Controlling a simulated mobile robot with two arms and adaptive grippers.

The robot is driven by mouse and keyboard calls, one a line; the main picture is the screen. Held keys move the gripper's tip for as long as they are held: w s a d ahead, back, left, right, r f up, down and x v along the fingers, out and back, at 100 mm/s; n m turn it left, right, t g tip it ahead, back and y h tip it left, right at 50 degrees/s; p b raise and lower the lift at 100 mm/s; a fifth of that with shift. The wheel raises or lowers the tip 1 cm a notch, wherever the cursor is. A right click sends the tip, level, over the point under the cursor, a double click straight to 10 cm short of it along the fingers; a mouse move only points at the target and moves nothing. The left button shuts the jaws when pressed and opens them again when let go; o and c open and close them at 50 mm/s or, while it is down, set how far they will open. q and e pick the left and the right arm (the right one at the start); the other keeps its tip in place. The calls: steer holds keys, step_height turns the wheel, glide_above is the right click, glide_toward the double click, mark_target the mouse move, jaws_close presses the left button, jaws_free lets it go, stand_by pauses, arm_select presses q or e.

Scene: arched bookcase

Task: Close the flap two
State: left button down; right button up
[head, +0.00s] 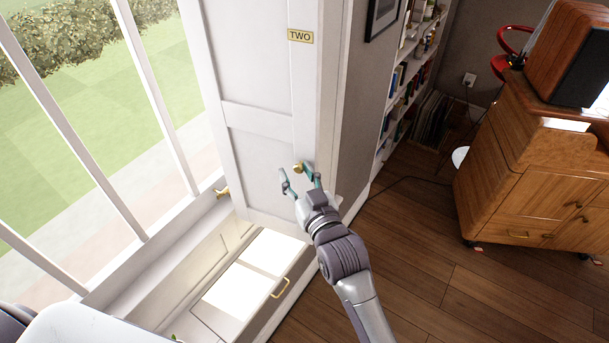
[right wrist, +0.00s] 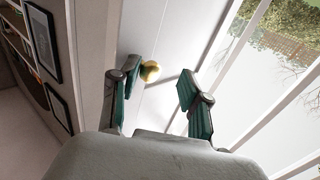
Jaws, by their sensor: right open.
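The flap two (head: 265,75) is a white panelled shutter beside the window, with a brass plate reading TWO (head: 300,36). A round brass knob (head: 299,167) sits near its right edge; the knob also shows in the right wrist view (right wrist: 150,71). My right gripper (head: 302,178) is open in front of the flap, its fingertips close to the knob. In the right wrist view the knob is by the tip of the left finger (right wrist: 122,85), and I cannot tell whether they touch. My left gripper is not in view.
A window with white bars (head: 150,100) is at the left, above a sill and a white cabinet with a brass handle (head: 280,288). A bookcase (head: 410,70) stands behind the flap. A wooden cabinet (head: 530,165) is at the right. The wooden floor (head: 430,260) between is clear.

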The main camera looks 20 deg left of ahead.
steer(key=shift+o, duration=0.7)
steer(key=shift+a+r, duration=0.3)
steer(key=shift+a, duration=0.35)
steer(key=shift+d, duration=0.2)
steer(key=v, duration=1.2)
steer(key=shift+d+f, duration=0.2)
steer(key=shift+f, duration=0.05)
